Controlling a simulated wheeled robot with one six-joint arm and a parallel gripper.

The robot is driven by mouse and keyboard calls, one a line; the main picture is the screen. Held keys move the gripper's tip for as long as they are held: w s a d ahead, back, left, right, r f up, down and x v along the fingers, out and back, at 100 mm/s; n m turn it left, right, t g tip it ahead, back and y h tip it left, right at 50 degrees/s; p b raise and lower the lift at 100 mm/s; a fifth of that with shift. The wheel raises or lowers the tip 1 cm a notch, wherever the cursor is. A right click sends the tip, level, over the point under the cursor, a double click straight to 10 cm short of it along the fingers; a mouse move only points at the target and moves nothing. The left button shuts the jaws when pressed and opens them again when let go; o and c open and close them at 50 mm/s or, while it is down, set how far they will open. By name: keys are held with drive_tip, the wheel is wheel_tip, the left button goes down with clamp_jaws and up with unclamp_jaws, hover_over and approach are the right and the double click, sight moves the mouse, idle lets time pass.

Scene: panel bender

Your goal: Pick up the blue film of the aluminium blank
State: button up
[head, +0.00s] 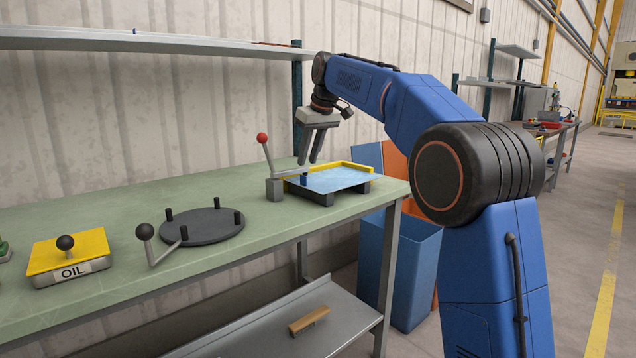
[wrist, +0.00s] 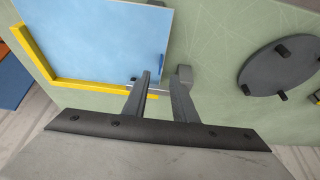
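The blue film (head: 333,180) covers the top of the flat blank, which lies on a dark fixture with a yellow L-shaped stop (head: 350,166) at its back and right end. In the wrist view the film (wrist: 100,40) is a light blue sheet beside the yellow edge (wrist: 40,75). My gripper (head: 309,163) is above the left back part of the fixture, pointing down. In the wrist view its two fingers (wrist: 163,80) are apart with nothing seen between them but the bench and part of a clamp. Whether the fingertips touch anything is unclear.
A toggle clamp with a red knob (head: 262,138) stands at the fixture's left, close to my fingers. A dark round plate with pegs (head: 205,226) and a yellow OIL box (head: 68,252) are further left. A shelf (head: 150,43) runs above. A blue bin (head: 410,275) stands below right.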

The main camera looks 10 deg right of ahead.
drive_tip(key=shift+x, duration=3.05)
drive_tip(key=shift+s, duration=0.1)
clamp_jaws()
